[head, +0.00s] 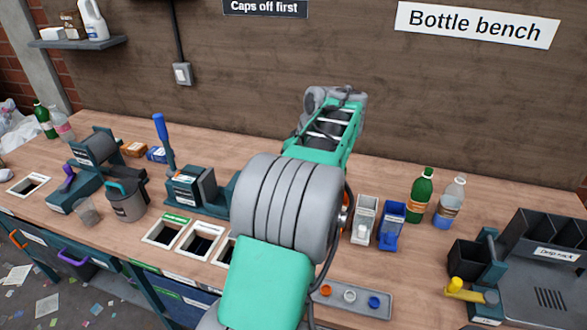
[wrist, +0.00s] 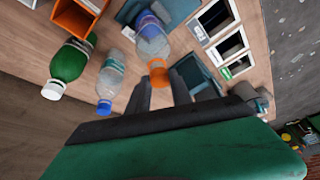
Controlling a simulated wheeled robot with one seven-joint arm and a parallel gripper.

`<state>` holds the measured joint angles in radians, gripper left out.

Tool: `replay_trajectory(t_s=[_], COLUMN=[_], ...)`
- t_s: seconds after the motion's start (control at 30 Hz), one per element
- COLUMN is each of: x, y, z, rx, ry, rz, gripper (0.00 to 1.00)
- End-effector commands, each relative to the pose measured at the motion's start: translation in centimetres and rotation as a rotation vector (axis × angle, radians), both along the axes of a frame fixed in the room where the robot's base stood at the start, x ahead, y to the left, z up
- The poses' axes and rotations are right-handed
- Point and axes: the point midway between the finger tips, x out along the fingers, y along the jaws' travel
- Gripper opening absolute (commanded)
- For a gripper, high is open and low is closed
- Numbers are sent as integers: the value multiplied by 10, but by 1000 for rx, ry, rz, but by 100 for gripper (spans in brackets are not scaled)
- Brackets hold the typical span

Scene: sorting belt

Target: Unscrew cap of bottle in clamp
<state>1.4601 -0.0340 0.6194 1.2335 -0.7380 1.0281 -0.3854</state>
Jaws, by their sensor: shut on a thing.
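In the wrist view a clear bottle (wrist: 152,38) with a blue label has an orange cap (wrist: 157,68). My gripper (wrist: 159,80) is shut on the orange cap, with one dark finger on each side of it. The cap looks to be at the bottle's neck; whether it still holds by its thread cannot be told. Teal clamp parts (wrist: 200,76) show beside the bottle. In the head view my arm covers the bottle, the cap and my gripper. The clamp (head: 190,187) shows partly to the left of my arm.
A green bottle (head: 421,196) and a clear bottle (head: 450,200) stand right of my arm, near a white bin (head: 364,220) and a blue bin (head: 391,226). A grey tray (head: 383,311) holds loose caps. Openings (head: 166,231) line the bench's front. A dark rack (head: 545,245) stands far right.

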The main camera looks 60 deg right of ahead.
Motion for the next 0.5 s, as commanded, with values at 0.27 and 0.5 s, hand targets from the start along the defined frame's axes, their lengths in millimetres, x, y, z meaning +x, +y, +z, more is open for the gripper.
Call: replay_trajectory(t_s=[0.27, 0.5], x=[0, 0], y=[0, 0], z=[11, 22], rx=[0, 0], ry=[0, 0], rz=[0, -1], gripper=[0, 0])
